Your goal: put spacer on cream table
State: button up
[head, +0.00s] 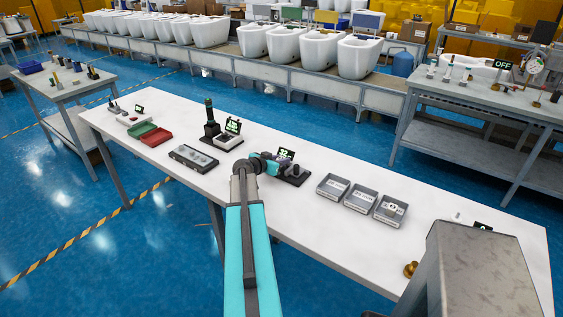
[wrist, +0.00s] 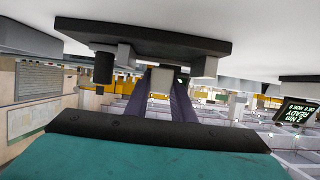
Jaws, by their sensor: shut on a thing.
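The long cream table (head: 330,215) runs across the head view. My gripper (head: 272,162) is low over its middle, at a small black fixture (head: 295,178) with a display. In the wrist view, which looks upside down, the two dark fingers of my gripper (wrist: 165,88) are shut on a small grey piece (wrist: 162,80), which appears to be the spacer. It is right by the fixture's black base (wrist: 140,38); I cannot tell whether they touch. In the head view the piece is hidden by the gripper.
Several grey trays (head: 361,198) stand to the right of the fixture. A dark block with holes (head: 193,158), another display stand (head: 230,134), and red (head: 157,137) and green (head: 140,130) trays are to the left. Clear tabletop lies in front of the trays.

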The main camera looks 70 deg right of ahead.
jog(key=shift+f+p, duration=0.3)
jog(key=shift+f, duration=0.55)
jog(key=shift+f+b, duration=0.25)
jog(key=shift+b, duration=0.1)
jog(key=o, duration=0.7)
jog(key=shift+r, duration=0.1)
jog(key=shift+o, duration=0.2)
jog(key=shift+r+p, duration=0.15)
jog(key=shift+p, duration=0.25)
jog(key=shift+w+a+r+b, duration=0.15)
jog(key=shift+a+b, duration=0.25)
jog(key=shift+a, duration=0.25)
jog(key=b+v, duration=0.3)
jog(key=v, duration=0.6)
jog(key=shift+v, duration=0.85)
